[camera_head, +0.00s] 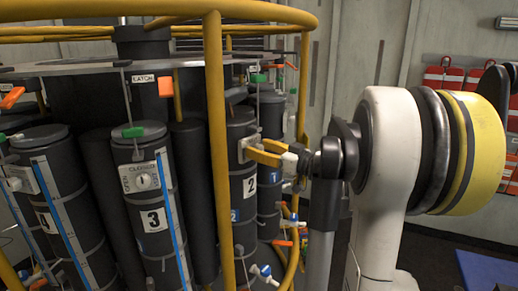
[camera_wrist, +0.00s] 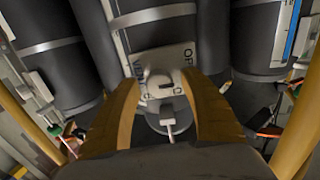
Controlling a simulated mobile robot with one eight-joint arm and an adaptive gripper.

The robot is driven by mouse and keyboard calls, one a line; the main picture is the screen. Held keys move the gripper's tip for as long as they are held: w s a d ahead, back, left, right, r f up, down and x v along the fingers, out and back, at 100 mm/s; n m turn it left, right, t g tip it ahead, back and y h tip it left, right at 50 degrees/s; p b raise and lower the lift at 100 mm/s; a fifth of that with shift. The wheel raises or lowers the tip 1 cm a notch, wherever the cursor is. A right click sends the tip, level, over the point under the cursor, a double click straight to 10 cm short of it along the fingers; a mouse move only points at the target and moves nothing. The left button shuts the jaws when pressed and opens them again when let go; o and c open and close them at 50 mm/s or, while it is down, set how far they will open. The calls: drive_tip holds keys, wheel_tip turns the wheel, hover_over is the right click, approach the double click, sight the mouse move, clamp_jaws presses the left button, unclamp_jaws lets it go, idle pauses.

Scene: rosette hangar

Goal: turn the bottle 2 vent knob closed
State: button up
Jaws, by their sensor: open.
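Bottle 2 (camera_head: 243,205) is a dark grey cylinder with a white "2" label, standing in the rosette frame behind a yellow upright. Its light vent knob (camera_wrist: 162,84) sits on a white plate with lettering (camera_wrist: 176,57), partly hidden by the fingers. My gripper (camera_head: 257,150) has yellow fingers and reaches the front of bottle 2 from the right. In the wrist view my gripper (camera_wrist: 160,84) is open, with one finger on each side of the knob. I cannot tell whether either finger touches it. The knob's exact angle is hard to read.
Bottle 3 (camera_head: 153,215), with its own knob and plate, stands to the left. A yellow upright bar (camera_head: 216,120) passes close to the left of my fingers. Bottle 1 (camera_head: 270,185) stands behind, to the right. The floor at lower right holds a blue mat (camera_head: 490,270).

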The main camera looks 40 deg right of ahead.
clamp_jaws()
drive_tip(key=shift+m, duration=0.3)
drive_tip(key=m+b, duration=0.2)
drive_tip(key=m, duration=0.1)
drive_tip(key=shift+m, duration=0.3)
drive_tip(key=m+b, duration=0.2)
drive_tip(key=m, duration=0.2)
drive_tip(key=shift+d+m, duration=0.1)
drive_tip(key=shift+m, duration=0.2)
drive_tip(key=m+b, duration=0.1)
drive_tip(key=m, duration=0.3)
drive_tip(key=shift+f+m, duration=0.1)
drive_tip(key=shift+m, duration=0.2)
drive_tip(key=shift+m+b, duration=0.65)
drive_tip(key=shift+m, duration=1.55)
